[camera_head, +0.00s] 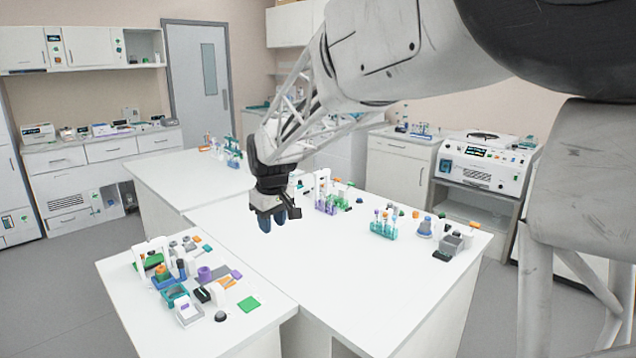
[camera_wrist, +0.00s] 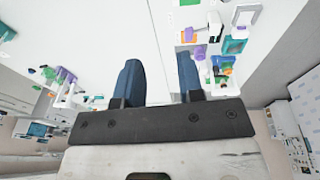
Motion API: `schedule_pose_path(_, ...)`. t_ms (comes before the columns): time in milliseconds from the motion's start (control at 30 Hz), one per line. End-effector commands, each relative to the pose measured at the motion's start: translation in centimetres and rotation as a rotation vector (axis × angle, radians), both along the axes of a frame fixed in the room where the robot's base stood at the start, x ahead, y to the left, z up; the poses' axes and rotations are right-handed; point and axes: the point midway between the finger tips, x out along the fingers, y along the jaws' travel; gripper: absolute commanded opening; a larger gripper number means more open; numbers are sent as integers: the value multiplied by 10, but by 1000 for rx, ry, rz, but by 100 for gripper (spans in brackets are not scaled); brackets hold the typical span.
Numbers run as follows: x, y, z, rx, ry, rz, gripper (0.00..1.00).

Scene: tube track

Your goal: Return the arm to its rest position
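My gripper (camera_head: 273,221) hangs at the end of my arm above the white lab bench (camera_head: 300,262), near the middle of the head view. In the wrist view, its two dark blue fingers (camera_wrist: 160,80) stand apart with a clear gap between them. Only the white bench top shows between the fingers, so it is open and empty. The fingers appear to be above the bench, touching nothing. The upper arm crosses the top right of the head view.
A teal tube rack (camera_head: 384,230) and a purple tube rack (camera_head: 326,206) stand on the bench to the right. The front-left bench holds a green square (camera_head: 249,304) and several small items. A white machine (camera_head: 484,162) stands at the back right. The bench middle is clear.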

Motion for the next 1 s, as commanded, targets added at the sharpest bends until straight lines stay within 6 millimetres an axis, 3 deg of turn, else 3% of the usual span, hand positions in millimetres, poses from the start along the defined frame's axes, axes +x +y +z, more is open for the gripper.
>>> schedule_pose_path(400,-75,-96,22,20,-6,-181,35)
schedule_pose_path(1000,-199,-203,23,48,-18,-441,35)
